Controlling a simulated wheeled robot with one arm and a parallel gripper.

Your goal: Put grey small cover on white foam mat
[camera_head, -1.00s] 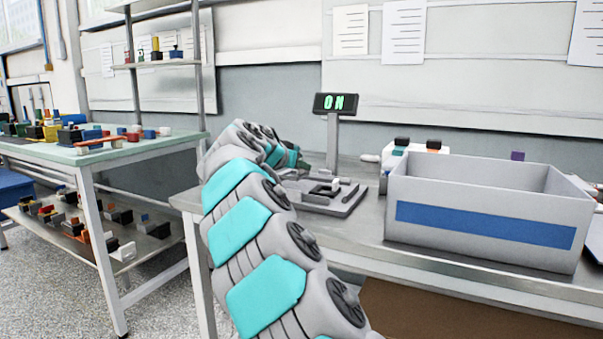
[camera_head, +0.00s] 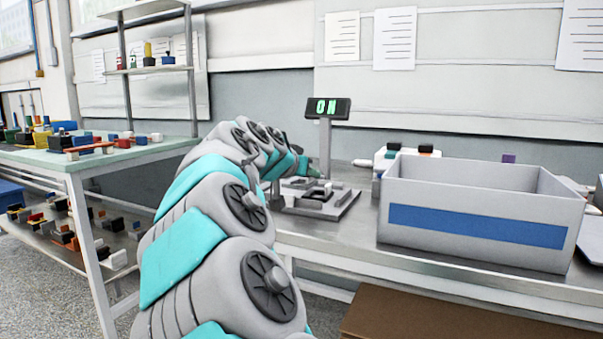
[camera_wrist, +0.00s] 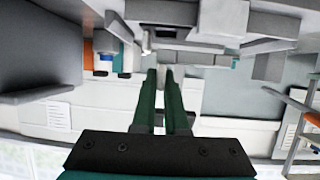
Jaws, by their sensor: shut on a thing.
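My gripper (camera_wrist: 161,76) has two dark green fingers that stand close together with a narrow gap in the wrist view. In the head view my gripper (camera_head: 308,169) is above the back of a grey fixture (camera_head: 343,202) on the bench, near the display post. The fixture carries small grey, white and dark parts. I cannot pick out the grey small cover with certainty. I cannot identify a white foam mat in either view.
A grey open box with a blue stripe (camera_head: 480,224) stands on the bench to the right. A display (camera_head: 328,107) reading ON stands behind the fixture. A white device with dark and orange blocks (camera_head: 385,158) is behind the box. A table with coloured parts (camera_head: 120,155) is at left.

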